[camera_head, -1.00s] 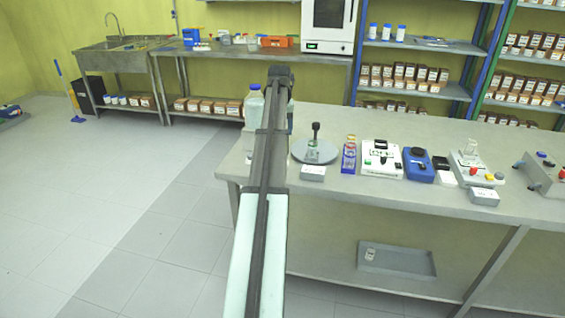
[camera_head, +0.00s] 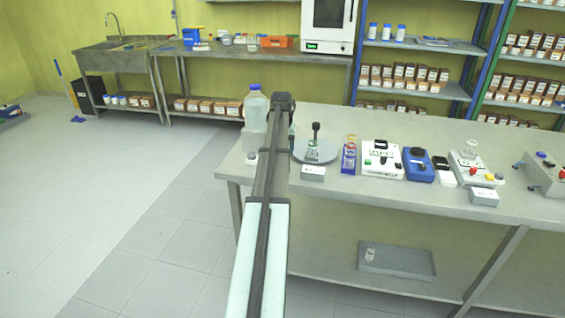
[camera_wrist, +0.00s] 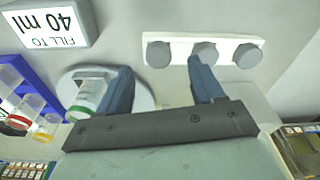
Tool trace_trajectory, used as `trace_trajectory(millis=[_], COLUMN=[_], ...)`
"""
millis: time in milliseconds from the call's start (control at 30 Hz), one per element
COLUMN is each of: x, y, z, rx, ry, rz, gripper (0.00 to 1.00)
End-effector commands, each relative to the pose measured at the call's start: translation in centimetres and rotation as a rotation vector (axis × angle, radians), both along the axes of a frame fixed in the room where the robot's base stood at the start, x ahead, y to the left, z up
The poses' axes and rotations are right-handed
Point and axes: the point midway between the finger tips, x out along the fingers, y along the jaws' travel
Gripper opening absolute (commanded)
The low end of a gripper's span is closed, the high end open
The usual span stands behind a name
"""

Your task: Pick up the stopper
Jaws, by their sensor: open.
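Three round grey stoppers sit in a row on a white strip in the wrist view: one at the left (camera_wrist: 159,54), one in the middle (camera_wrist: 204,53) and one at the right (camera_wrist: 247,56). In the head view, a small grey piece (camera_head: 251,157) beside my arm at the bench's front edge seems to be an end of this row; my arm hides the rest. My gripper (camera_wrist: 162,76) is open and empty. Its fingers point towards the strip, the right fingertip close to the middle stopper in the picture. I cannot tell the height gap.
A round grey plate (camera_head: 327,156) carries a small glass vial (camera_wrist: 84,101), close to the left finger in the wrist view. A "FILL TO 40 ml" block (camera_head: 313,173) and a blue vial rack (camera_head: 349,158) stand near. A large clear bottle (camera_head: 255,112) stands behind my arm.

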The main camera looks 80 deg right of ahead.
Motion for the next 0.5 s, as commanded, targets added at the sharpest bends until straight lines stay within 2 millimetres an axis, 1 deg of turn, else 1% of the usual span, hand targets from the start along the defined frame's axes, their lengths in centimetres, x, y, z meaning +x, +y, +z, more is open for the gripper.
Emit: trace_trajectory(millis=[33, 233, 333, 500], x=[-0.1, -0.1, -0.1, -0.1], y=[-0.1, -0.5, -0.6, -0.6], z=[-0.7, -3.3, -3.9, -3.9], rx=[0.002, 0.002, 0.001, 0.0], ry=[0.0, 0.0, 0.0, 0.0], rz=[0.0, 0.0, 0.0, 0.0], gripper=[0.67, 0.67, 0.67, 0.67])
